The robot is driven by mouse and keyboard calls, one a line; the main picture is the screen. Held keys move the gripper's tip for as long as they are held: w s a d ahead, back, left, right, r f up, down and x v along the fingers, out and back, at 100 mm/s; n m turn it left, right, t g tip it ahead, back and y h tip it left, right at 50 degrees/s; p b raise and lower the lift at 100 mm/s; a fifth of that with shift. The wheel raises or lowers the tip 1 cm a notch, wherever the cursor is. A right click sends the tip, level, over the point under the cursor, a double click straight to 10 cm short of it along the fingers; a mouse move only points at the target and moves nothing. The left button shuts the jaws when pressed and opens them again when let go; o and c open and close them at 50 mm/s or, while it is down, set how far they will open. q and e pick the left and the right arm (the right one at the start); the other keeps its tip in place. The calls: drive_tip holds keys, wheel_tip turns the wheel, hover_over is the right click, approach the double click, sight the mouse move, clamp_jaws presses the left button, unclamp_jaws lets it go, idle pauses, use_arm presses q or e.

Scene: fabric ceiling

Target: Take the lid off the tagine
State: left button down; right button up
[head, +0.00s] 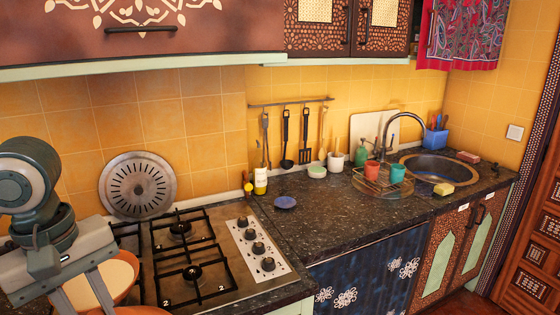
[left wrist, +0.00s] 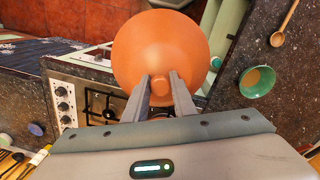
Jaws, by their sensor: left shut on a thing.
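The orange cone-shaped tagine lid (left wrist: 160,40) fills the upper middle of the left wrist view, its round knob facing the camera. My left gripper (left wrist: 162,84) is shut on the knob, one finger on each side. In the head view my left gripper (head: 84,297) is at the lower left, its fingertips cut off or hidden. A round orange-rimmed dish with a cream inside (head: 118,276), seemingly the tagine base, shows behind the fingers, its inside in view. An orange curved edge (head: 142,311) at the bottom border looks like part of the lid. My right gripper is not in view.
A gas hob (head: 185,262) with black grates lies right of the dish. A round perforated metal disc (head: 138,185) leans on the tiles. The dark counter (head: 310,215) is mostly clear near the small blue dish (head: 285,202). A green bowl (left wrist: 258,82) and wooden spoon (left wrist: 282,25) lie on the counter.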

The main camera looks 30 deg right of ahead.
use_arm(q)
drive_tip(key=w+a+f+m, duration=0.1)
drive_tip(key=a+f+m, duration=0.3)
drive_tip(key=a+f, duration=0.7)
drive_tip(key=shift+a, duration=0.7)
drive_tip(key=shift+f, duration=0.1)
